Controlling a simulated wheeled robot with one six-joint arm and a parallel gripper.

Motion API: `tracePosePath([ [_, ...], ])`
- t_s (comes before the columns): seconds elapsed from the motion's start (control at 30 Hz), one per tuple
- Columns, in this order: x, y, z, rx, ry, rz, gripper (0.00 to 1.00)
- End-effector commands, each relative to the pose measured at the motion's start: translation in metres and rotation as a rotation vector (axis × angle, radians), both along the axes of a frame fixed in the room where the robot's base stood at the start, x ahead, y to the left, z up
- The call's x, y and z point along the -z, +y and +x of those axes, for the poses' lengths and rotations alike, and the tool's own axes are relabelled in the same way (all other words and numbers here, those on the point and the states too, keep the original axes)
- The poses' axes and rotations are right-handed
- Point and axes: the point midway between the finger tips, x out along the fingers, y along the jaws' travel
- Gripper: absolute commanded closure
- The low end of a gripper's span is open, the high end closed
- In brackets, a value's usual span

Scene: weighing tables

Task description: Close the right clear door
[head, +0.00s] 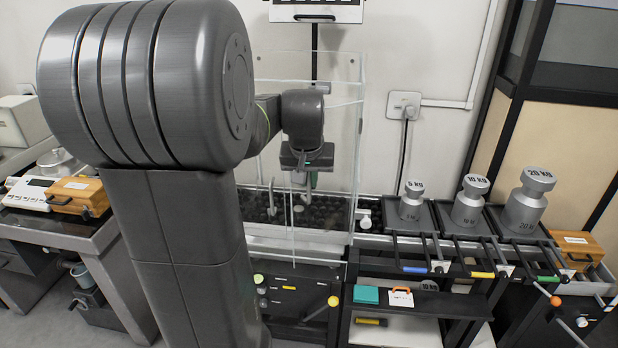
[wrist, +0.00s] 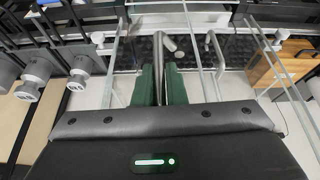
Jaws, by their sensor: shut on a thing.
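The clear case (head: 345,95) stands at the middle of the head view, with see-through walls and a dark, bumpy floor. Two upright metal handles show at its front. My gripper (head: 301,182) is at the right handle. In the wrist view, the green finger pads of my gripper (wrist: 161,85) are shut on the right door's handle (wrist: 158,62). The left handle (wrist: 214,50) stands free beside it and also shows in the head view (head: 271,198). The clear panes are hard to make out, so I cannot tell how far the right door stands open.
Weights marked 5 kg (head: 411,203), 10 kg (head: 468,203) and 20 kg (head: 527,203) stand right of the case. A wooden box (head: 77,196) is on the left table. Coloured knobs (head: 334,301) stick out below the case. My arm hides part of the left side.

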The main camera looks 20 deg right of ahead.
Motion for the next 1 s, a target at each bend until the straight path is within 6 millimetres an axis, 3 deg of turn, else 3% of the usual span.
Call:
tracePosePath([
  [0.27,-0.001,0.005,0.016,0.081,-0.001,0.0,1.0],
  [0.8,-0.001,0.007,0.083,0.471,-0.001,-0.001,1.0],
  [1.0,-0.001,0.003,0.101,0.534,-0.002,-0.001,1.0],
])
